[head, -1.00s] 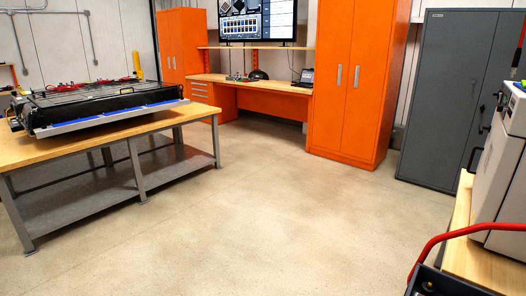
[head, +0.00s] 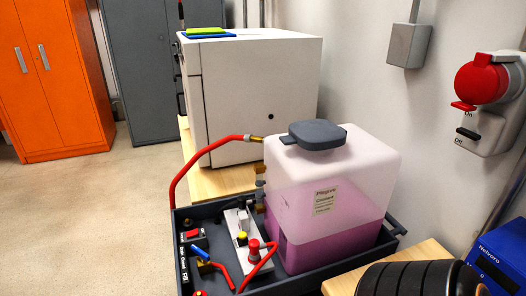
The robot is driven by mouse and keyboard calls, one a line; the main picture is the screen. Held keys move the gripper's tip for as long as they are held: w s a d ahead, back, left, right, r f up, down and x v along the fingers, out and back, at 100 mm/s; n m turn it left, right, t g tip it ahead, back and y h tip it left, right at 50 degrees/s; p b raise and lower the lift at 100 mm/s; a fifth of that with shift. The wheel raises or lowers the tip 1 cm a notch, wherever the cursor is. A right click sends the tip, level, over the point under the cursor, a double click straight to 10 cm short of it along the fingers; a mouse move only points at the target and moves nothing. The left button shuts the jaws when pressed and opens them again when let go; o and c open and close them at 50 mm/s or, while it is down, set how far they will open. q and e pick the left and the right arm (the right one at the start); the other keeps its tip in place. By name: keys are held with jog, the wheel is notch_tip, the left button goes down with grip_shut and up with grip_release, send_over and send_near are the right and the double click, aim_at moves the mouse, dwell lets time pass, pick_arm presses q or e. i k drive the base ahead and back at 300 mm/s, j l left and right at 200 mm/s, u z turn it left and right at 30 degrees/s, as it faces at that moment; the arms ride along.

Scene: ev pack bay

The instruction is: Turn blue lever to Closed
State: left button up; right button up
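The blue lever (head: 201,254) is a short blue handle on a brass valve near the left side of a dark tray (head: 386,243). It lies at a slant, running from upper left to lower right. Small white labels (head: 184,262) stand in a row on the tray's left edge; the text is too small to read surely, so I cannot tell which label the lever points to. A red hose (head: 222,276) runs beside the valve. Neither of my grippers is in view.
A translucent tank (head: 335,190) of pink coolant stands in the tray, with a red hose (head: 190,164) arching left. A white cabinet (head: 252,95) stands behind. A dark ribbed round object (head: 410,281) is at front right. Open floor (head: 85,220) lies left.

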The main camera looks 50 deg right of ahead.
aim_at(204, 256)
jog(key=z, duration=1.5)
